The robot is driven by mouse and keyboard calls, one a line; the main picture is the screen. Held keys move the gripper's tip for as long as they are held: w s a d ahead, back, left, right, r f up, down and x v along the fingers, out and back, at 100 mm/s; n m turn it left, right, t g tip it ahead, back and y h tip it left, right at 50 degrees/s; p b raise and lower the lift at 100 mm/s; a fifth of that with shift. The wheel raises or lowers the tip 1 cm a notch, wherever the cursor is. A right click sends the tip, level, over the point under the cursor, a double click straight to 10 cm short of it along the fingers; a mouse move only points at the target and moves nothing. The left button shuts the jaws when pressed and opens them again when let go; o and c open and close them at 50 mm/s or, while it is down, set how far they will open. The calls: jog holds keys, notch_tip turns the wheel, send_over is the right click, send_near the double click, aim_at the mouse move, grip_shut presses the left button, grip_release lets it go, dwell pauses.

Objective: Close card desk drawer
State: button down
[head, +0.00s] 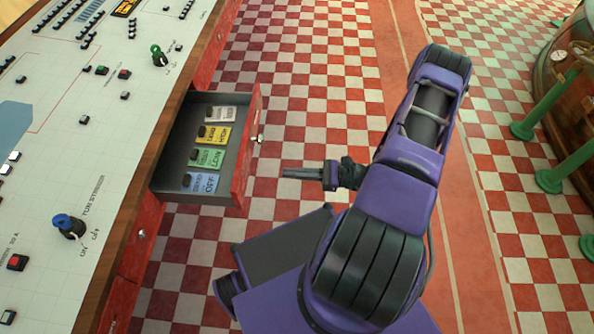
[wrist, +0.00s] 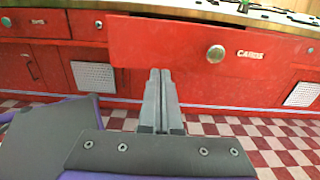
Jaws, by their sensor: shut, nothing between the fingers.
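The card desk drawer (head: 250,150) is pulled out from the red desk in the head view. Inside it lie several coloured cards, white, yellow, green and blue, with dark knobs or clips. In the wrist view the drawer's red front (wrist: 180,45) has a round metal knob and a "CARDS" label. My gripper (head: 285,173) is shut and empty, to the right of the drawer front and apart from it in the head view. In the wrist view my gripper (wrist: 158,75) points at the drawer front, near its lower edge and left of the knob; the exact gap is hard to tell.
The control desk top (head: 75,130) with switches and knobs runs along the left. The checkered floor (head: 300,70) is open to the right of the drawer. Green posts (head: 555,125) and a round wooden structure stand at the far right.

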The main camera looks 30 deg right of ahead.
aim_at(182, 172)
jog(key=x, duration=0.9)
jog(key=shift+w+a+p, duration=0.15)
jog(key=shift+a+p, duration=0.2)
jog(key=shift+p, duration=0.05)
jog(key=shift+a, duration=0.1)
jog(key=b+x, duration=0.3)
jog(key=x, duration=1.8)
jog(key=shift+w+a, duration=0.2)
jog(key=shift+a, duration=0.15)
jog(key=shift+w+a+r, duration=0.1)
jog(key=shift+w+a, duration=0.1)
jog(key=shift+a, duration=0.05)
jog(key=shift+a+r, duration=0.1)
